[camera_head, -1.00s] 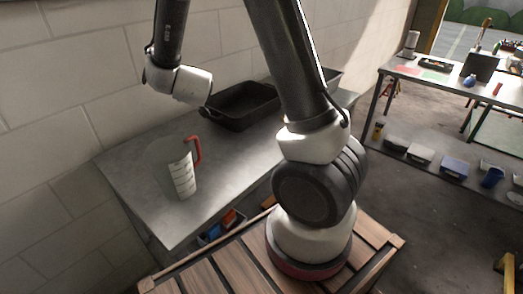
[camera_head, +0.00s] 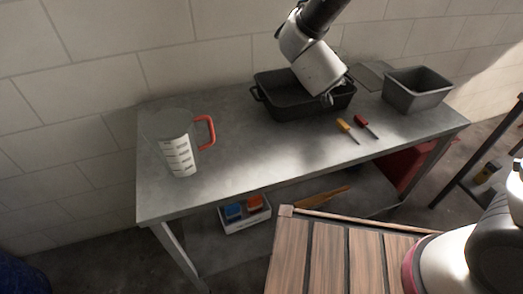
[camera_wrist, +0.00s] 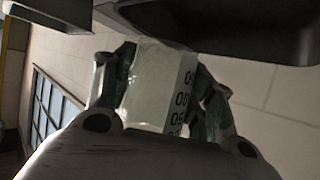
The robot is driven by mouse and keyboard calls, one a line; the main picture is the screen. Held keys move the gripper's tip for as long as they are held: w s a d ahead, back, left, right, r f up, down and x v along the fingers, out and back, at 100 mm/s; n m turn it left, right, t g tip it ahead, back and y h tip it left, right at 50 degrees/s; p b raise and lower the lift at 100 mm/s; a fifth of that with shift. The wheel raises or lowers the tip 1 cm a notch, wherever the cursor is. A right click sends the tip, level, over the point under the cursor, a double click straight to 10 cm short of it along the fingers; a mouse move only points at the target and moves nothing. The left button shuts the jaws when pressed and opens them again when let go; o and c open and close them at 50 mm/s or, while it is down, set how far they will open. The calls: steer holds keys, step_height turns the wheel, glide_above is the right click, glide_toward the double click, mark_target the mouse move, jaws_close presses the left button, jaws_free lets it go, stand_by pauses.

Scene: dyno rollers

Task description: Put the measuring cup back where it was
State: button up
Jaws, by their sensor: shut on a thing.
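A clear measuring jug (camera_head: 178,150) with dark scale marks and a red handle stands upright on the left part of the metal bench (camera_head: 240,165). My gripper (camera_head: 328,98) is at the front of the black tray, well right of the jug and apart from it. In the wrist view, my gripper (camera_wrist: 163,72) is shut on a pale block-like thing (camera_wrist: 155,85) with black digits along one side. Its full shape is hidden by the fingers and wrist, and I cannot make it out in the head view.
A black tray (camera_head: 276,103) sits at the back of the bench, with a grey bin (camera_head: 417,91) to its right. Yellow-handled (camera_head: 345,126) and red-handled (camera_head: 362,121) tools lie in front. A box (camera_head: 244,213) is on the lower shelf. The bench middle is clear.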

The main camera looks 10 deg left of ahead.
steer(key=s+a+f, duration=0.1)
steer(key=s+a, duration=0.7)
steer(key=a, duration=0.2)
steer(key=n+y, duration=0.1)
glide_above(255, 153)
step_height(255, 153, down, 7)
steer(key=shift+d+f, duration=0.1)
steer(key=shift+f, duration=2.3)
steer(key=shift+f, duration=0.15)
steer(key=o, duration=1.1)
steer(key=shift+c, duration=0.2)
